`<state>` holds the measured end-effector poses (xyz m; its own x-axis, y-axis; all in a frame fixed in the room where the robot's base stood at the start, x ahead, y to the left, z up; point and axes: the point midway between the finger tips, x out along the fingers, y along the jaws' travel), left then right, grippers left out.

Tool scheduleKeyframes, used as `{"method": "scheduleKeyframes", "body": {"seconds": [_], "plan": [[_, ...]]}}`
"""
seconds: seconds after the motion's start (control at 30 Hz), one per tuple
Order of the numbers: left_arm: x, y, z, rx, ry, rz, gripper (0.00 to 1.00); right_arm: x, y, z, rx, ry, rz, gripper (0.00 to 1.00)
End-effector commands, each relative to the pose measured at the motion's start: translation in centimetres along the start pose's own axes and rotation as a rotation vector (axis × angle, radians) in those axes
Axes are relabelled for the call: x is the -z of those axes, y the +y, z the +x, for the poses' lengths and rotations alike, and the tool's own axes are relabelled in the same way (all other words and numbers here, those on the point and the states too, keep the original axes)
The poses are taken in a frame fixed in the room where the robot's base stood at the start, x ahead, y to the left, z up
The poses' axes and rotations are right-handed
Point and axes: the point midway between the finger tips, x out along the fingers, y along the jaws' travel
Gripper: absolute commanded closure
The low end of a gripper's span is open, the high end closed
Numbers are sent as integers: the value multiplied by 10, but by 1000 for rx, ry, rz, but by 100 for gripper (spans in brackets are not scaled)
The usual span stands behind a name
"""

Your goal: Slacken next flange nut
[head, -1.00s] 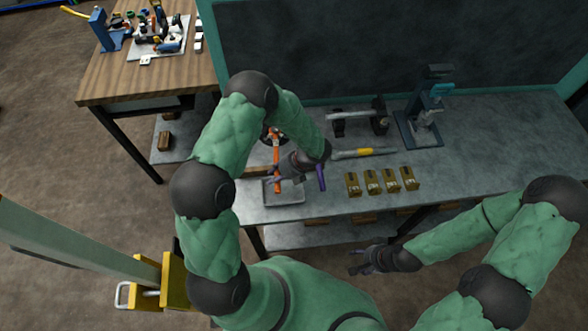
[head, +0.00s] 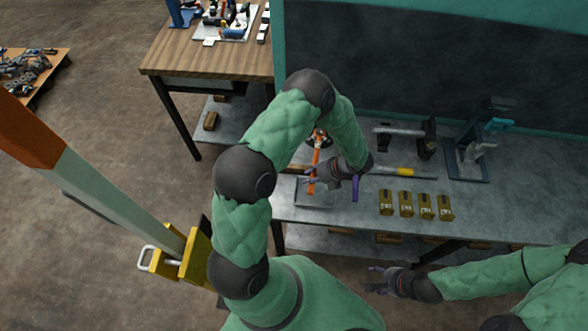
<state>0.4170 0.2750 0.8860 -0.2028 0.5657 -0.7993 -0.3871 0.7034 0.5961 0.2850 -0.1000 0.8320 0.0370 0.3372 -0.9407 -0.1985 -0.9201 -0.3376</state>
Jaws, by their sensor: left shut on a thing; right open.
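My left gripper (head: 322,180) is over the left end of the grey bench, just above a shallow grey tray (head: 300,195). It is shut on what looks like an orange-handled tool (head: 315,160); the fingers partly hide the contact. A purple bar (head: 355,188) shows beside the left wrist; I cannot tell what it belongs to. My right gripper (head: 378,281) is open and empty, low in front of the bench's front edge. I can make out no flange nut. At the left is a yellow part with a pale handle (head: 147,258), beside a long slanting beam (head: 115,200), apparently of the forklift.
Several brass-coloured blocks (head: 405,204) stand in a row on the bench (head: 510,215). Behind them lie a yellow-banded tool (head: 405,171), a dark holder (head: 427,140) and a blue stand (head: 465,160). A wooden table (head: 200,55) stands behind left. Floor between it and the beam is open.

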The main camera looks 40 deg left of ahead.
Motion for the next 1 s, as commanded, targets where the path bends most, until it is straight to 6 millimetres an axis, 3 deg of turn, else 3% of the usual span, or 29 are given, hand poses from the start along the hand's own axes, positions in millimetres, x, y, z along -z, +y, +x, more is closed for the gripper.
{"method": "scheduleKeyframes", "body": {"seconds": [0.03,0.13,1.0], "plan": [[-12,-15,-11,4,19,-60,100,0,1,2,0,0,0,44],[-8,-2,-4,7,-4,-19,100,0,0,0,0,-1,0,44],[-12,8,-19,5,-6,-30,100,-1,-4,-12,0,-1,0,44]]}}
